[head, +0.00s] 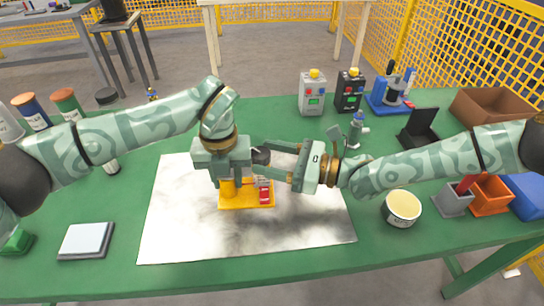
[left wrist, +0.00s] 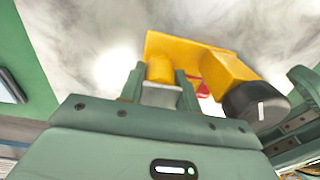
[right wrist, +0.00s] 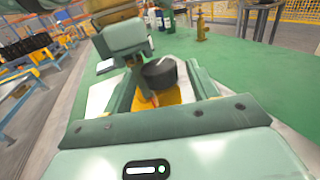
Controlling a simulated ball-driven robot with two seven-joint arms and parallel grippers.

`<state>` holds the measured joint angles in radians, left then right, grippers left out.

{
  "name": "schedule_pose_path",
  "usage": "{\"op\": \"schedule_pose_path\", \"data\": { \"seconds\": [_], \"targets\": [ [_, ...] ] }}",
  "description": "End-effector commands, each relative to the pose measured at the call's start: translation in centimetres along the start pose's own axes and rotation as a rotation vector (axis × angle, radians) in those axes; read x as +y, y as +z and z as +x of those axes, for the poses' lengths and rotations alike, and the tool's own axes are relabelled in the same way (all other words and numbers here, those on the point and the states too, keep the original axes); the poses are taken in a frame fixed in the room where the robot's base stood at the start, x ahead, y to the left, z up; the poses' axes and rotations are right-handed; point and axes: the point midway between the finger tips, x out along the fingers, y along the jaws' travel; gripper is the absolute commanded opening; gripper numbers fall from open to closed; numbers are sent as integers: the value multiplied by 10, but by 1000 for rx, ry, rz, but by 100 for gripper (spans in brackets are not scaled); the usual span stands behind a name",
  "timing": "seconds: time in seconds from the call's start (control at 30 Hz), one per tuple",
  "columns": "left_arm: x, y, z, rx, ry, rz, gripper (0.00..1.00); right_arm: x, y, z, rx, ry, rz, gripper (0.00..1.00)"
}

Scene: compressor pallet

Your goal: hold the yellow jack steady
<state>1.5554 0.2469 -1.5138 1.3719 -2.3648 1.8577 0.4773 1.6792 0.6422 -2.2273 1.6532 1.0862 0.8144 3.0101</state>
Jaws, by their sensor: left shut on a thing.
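The yellow jack (head: 234,202) stands on the pale sheet in the middle of the table. It has a flat yellow base, a red part (head: 264,193) and a dark round knob (head: 261,157); its yellow body (left wrist: 222,67) shows in the left wrist view. My left gripper (head: 229,184) is shut on a yellow post of the jack, with one finger on each side in the left wrist view. My right gripper (head: 268,160) comes from the right, open, its fingers on either side of the knob (right wrist: 160,73). Whether they touch the knob cannot be told. My left gripper hides part of the jack.
The pale sheet (head: 170,220) is otherwise clear. A round cream tin (head: 402,207) stands at the right, near my right arm. A grey flat block (head: 86,240) lies at the left front. Grey and black control boxes (head: 312,94) stand at the back, and a brown box (head: 490,107) back right.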

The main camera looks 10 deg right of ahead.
Motion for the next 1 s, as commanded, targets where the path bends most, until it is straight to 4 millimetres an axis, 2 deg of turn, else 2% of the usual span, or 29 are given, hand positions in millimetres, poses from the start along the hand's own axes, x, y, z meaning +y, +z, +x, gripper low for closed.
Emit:
{"op": "schedule_pose_path", "data": {
  "seconds": [0.03,0.13,0.73,1.0],
  "targets": [
    [0,0,1,1,0,0,0,0,0,0,0,0,0,44],
    [0,0,1,1,0,0,0,0,0,0,0,0,0,16],
    [0,0,1,1,1,0,0,0,0,0,-5,-21,1,16],
    [0,0,1,2,0,1,0,2,-1,1,-9,-90,6,16]
  ]
}}
